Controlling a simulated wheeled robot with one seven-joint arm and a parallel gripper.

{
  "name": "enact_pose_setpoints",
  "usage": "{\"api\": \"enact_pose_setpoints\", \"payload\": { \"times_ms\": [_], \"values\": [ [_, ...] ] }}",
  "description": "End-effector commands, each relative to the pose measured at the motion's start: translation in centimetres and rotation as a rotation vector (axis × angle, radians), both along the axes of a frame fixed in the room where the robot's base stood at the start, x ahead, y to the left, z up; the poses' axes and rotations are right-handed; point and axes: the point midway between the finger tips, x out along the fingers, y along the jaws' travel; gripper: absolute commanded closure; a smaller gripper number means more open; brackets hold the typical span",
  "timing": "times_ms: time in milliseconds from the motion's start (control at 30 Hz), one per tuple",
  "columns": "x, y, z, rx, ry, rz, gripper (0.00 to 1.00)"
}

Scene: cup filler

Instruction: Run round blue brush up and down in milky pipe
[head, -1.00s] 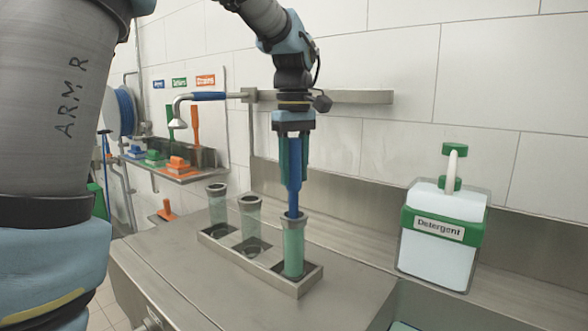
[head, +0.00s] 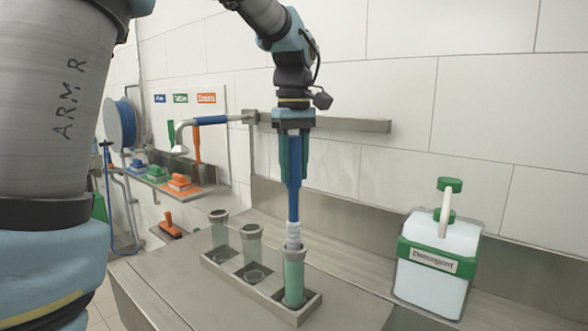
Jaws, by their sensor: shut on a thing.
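My gripper (head: 293,172) points down and is shut on the blue handle of the round brush (head: 294,200). The brush is upright, and its pale bristle part (head: 294,236) shows just above the rim of the nearest milky pipe (head: 293,285). The brush's lower end is inside that pipe or hidden by its rim; I cannot tell how deep it goes. The pipe stands upright in the right compartment of a steel rack (head: 262,290).
A detergent container (head: 437,265) with a green pump stands on the right. A steel rail (head: 350,124) runs along the wall behind my gripper. A shelf (head: 165,188) with coloured brushes is at the left. The steel counter (head: 185,300) left of the rack is bare.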

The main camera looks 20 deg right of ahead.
Motion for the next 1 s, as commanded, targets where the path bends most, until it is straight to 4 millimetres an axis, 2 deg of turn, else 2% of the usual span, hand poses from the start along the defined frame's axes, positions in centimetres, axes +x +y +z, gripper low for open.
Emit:
{"api": "enact_pose_setpoints", "payload": {
  "times_ms": [367, 1000],
  "values": [
    [0.0, 0.0, 0.4, 0.000, 0.000, 0.000, 1.00],
    [0.0, 0.0, 6.3, 0.000, 0.000, 0.000, 1.00]
  ]
}}
